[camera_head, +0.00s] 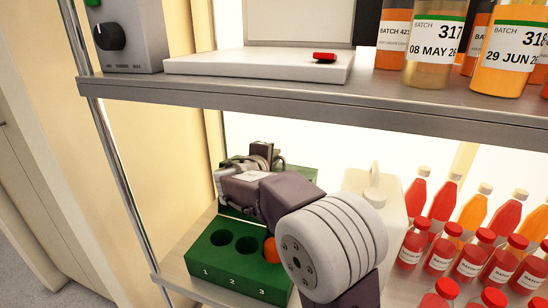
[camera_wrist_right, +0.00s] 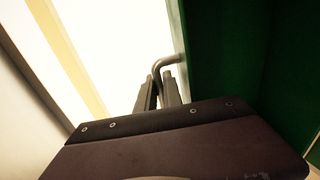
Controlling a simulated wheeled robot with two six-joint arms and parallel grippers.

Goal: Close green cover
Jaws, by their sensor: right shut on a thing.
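The green box (camera_head: 215,279) stands on the lower shelf, with round holes labelled 1, 2 and 3. Its green cover (camera_head: 302,172) stands raised behind it, largely hidden by my right arm. My right gripper (camera_head: 268,150) is at the upper part of the cover. In the right wrist view, my right gripper (camera_wrist_right: 161,82) is shut on a bent metal handle (camera_wrist_right: 166,62) beside the green cover (camera_wrist_right: 222,50). Holes 1 and 2 look empty and dark. An orange object (camera_head: 270,248) shows at hole 3, partly hidden by my arm. My left gripper is not in view.
The upper shelf (camera_head: 270,92) runs above my arm, with a white device (camera_head: 260,66) and several juice samples on it. A white jug (camera_head: 372,190) and several red and orange bottles (camera_head: 418,195) stand right of my arm. A metal post (camera_head: 115,150) is at left.

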